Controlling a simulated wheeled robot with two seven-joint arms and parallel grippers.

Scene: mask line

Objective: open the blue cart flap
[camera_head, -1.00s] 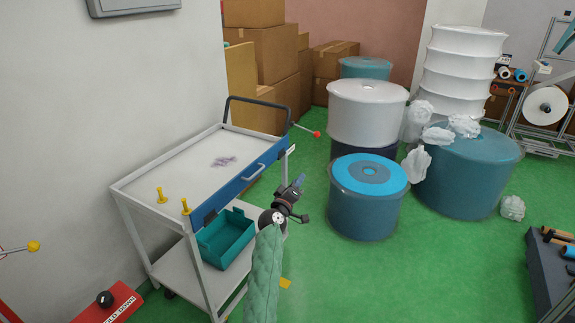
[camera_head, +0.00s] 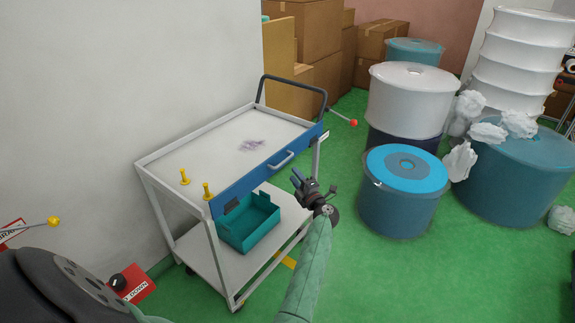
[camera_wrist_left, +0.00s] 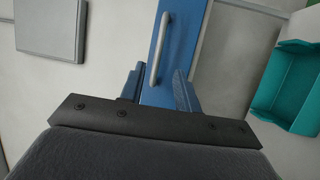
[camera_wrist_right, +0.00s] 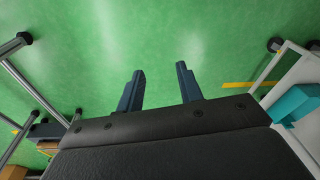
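The blue flap (camera_head: 268,172) runs along the upper front side of the grey cart (camera_head: 222,268) and hangs upright. A light metal handle (camera_head: 281,160) is fixed to it. My left gripper (camera_head: 300,178) is in front of the flap near its right part, apart from it. In the left wrist view the flap (camera_wrist_left: 181,30) and handle (camera_wrist_left: 172,48) lie ahead of the left gripper (camera_wrist_left: 158,88), whose fingers are open and empty. My right gripper (camera_wrist_right: 157,88) is open and empty over the green floor; it does not clearly show in the head view.
A teal bin (camera_head: 249,226) sits on the cart's lower shelf. Two yellow pegs (camera_head: 207,191) stand on its top. A red-tipped lever (camera_head: 353,122) sticks out at the right. A blue drum (camera_head: 398,205) stands right of the cart, with green floor between.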

